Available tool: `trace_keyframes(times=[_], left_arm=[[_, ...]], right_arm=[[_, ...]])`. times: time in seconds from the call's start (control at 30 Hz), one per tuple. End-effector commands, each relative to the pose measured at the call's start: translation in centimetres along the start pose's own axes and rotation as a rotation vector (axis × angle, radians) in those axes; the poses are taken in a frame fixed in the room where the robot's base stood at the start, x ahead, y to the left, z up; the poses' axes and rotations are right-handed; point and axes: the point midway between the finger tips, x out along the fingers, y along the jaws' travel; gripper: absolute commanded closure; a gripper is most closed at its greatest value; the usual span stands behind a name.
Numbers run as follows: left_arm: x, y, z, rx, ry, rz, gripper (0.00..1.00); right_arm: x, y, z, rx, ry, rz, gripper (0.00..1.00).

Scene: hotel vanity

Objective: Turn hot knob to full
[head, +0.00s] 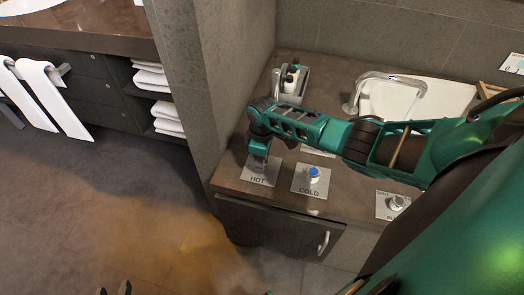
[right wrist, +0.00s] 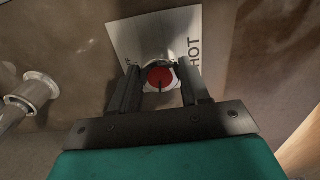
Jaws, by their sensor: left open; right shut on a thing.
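The hot knob shows in the right wrist view as a silver knob with a red cap (right wrist: 160,77) and a thin dark mark on it. It stands on a light plate marked HOT (right wrist: 135,40), which also shows in the head view (head: 255,179). My right gripper (right wrist: 160,88) is shut on the knob, one finger on each side. In the head view my right gripper (head: 259,161) reaches down over the plate and hides the knob. My left gripper (head: 114,290) shows only as two separated dark fingertips at the bottom edge, open and empty above the floor.
The blue-capped COLD knob (head: 314,173) stands just right of the hot plate. Another knob (head: 397,202) is further right. A faucet (head: 390,78), a basin (head: 440,100) and a bottle caddy (head: 291,82) are behind my right arm. A wall stands close on the left.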

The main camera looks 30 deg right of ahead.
Motion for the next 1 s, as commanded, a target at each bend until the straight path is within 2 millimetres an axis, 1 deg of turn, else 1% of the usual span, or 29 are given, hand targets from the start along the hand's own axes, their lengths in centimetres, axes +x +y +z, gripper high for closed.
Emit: trace_keyframes(times=[0.2, 0.4, 0.93, 0.97, 1.0], left_arm=[[-0.03, -0.13, -0.07, 0.004, 0.001, -0.001, 0.57], [-0.06, -0.15, -0.2, 0.005, 0.004, -0.001, 0.57], [-0.08, -0.16, -0.29, 0.004, 0.006, -0.001, 0.57], [-0.08, -0.16, -0.29, 0.004, 0.006, -0.001, 0.57], [-0.08, -0.16, -0.29, 0.004, 0.006, -0.001, 0.57]], right_arm=[[-0.02, -0.02, -0.1, -0.121, 0.003, 0.0, 0.85], [-0.03, -0.02, -0.12, -0.183, 0.004, 0.0, 0.85], [-0.05, -0.03, -0.16, -0.21, 0.004, 0.0, 0.85], [-0.06, -0.03, -0.16, -0.21, 0.004, 0.0, 0.53], [-0.05, -0.03, -0.16, -0.209, 0.004, 0.0, 0.49]])
